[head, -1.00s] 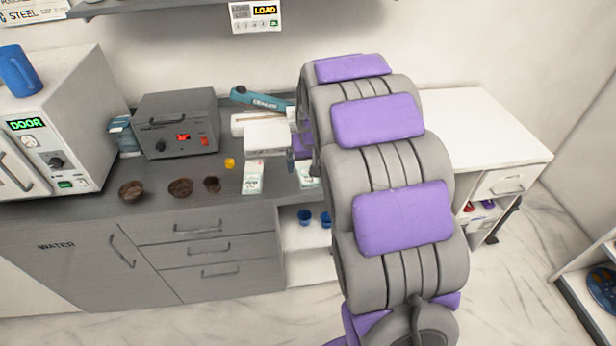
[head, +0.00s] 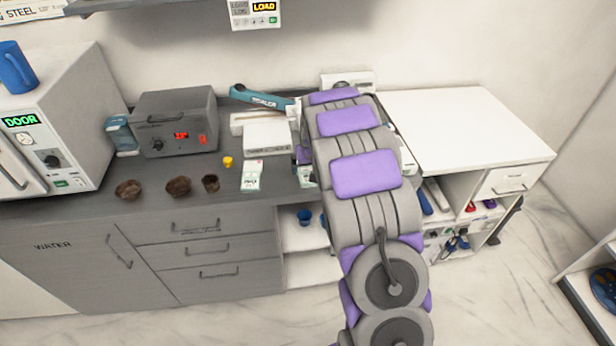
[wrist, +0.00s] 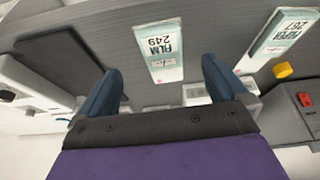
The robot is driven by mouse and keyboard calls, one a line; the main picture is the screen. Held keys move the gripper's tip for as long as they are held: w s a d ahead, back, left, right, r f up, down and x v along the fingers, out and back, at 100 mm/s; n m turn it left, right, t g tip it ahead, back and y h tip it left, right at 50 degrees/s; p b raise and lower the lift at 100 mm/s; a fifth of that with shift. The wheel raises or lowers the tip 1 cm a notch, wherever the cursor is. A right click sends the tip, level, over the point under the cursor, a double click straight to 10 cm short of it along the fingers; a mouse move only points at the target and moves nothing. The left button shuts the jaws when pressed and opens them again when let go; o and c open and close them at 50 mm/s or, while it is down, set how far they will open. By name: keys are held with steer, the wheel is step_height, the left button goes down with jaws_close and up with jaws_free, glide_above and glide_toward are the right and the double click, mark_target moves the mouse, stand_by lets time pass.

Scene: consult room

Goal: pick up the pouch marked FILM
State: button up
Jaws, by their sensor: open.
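The pouch marked FILM (wrist: 161,50) is a flat white and pale green packet with the number 249. It lies on the grey counter and appears upside down in the wrist view. In the head view, a sliver of the FILM pouch (head: 305,176) shows at the left edge of my arm. A similar pouch with the number 267 (wrist: 272,40) lies beside it, and also shows in the head view (head: 252,176). My gripper (wrist: 160,68) is open and empty, its two blue fingers apart on either side of the FILM pouch's near end. My arm hides the gripper's fingers in the head view.
A small yellow item (head: 228,162), brown bowls (head: 178,186) and a grey box with a red display (head: 176,124) stand to the left on the counter. White boxes (head: 267,138) and a teal item (head: 262,98) lie behind. A white desk (head: 465,125) is at right.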

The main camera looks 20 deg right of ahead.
mark_target(306, 169)
steer(key=shift+x, duration=1.15)
steer(key=b+x, duration=0.1)
steer(key=x, duration=0.3)
steer(key=shift+f+b, duration=0.4)
steer(key=shift+c, duration=0.4)
steer(key=c, duration=1)
steer(key=shift+r, duration=0.1)
